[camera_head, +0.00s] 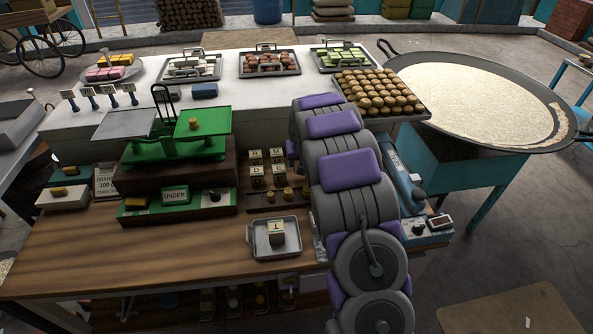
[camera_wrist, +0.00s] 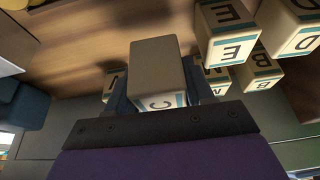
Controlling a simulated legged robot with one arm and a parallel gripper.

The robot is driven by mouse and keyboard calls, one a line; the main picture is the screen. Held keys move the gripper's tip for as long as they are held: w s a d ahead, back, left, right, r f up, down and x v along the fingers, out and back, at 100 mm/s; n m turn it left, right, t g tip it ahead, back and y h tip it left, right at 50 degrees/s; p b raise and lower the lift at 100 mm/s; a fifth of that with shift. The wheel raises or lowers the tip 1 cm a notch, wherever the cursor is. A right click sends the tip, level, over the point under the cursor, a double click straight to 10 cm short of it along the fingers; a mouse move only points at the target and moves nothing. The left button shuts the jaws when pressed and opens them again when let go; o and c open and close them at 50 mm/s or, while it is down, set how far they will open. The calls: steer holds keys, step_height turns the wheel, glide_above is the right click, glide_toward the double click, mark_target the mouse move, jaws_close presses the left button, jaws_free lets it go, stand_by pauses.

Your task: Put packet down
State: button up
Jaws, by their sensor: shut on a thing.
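In the wrist view my gripper (camera_wrist: 158,98) is shut on a boxy packet (camera_wrist: 158,62) with a plain grey-brown face, a teal stripe and the letter C. Dark fingers press its two sides. More cream lettered packets, such as the E packet (camera_wrist: 228,32) and the B packet (camera_wrist: 262,70), stand beside it to the right. In the head view several lettered packets (camera_head: 256,170) stand on a dark wooden rack. A metal tray (camera_head: 254,251) in front holds a packet marked 1 (camera_head: 277,232). My arm hides the gripper and held packet in the head view.
A green balance scale (camera_head: 175,148) stands left of the rack, above a green panel marked UNDER (camera_head: 175,195). A blue device (camera_head: 425,228) is right of my arm. Bare wooden table (camera_head: 150,255) lies left of the tray. A large pan (camera_head: 480,100) is back right.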

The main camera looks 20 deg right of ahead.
mark_target(299, 176)
steer(key=f, duration=0.2)
steer(key=d+f, duration=0.1)
steer(key=f, duration=0.1)
steer(key=shift+s+b, duration=0.1)
steer(key=shift+b, duration=0.25)
steer(key=shift+a+f, duration=0.2)
steer(key=shift+a, duration=0.15)
steer(key=shift+a+r, duration=0.15)
steer(key=shift+a, duration=0.3)
steer(key=o, duration=0.7)
steer(key=shift+d, duration=0.2)
steer(key=shift+o, duration=1)
steer(key=shift+d+f, duration=0.25)
steer(key=shift+d, duration=0.3)
steer(key=shift+a, duration=0.45)
steer(key=shift+d+r, duration=0.1)
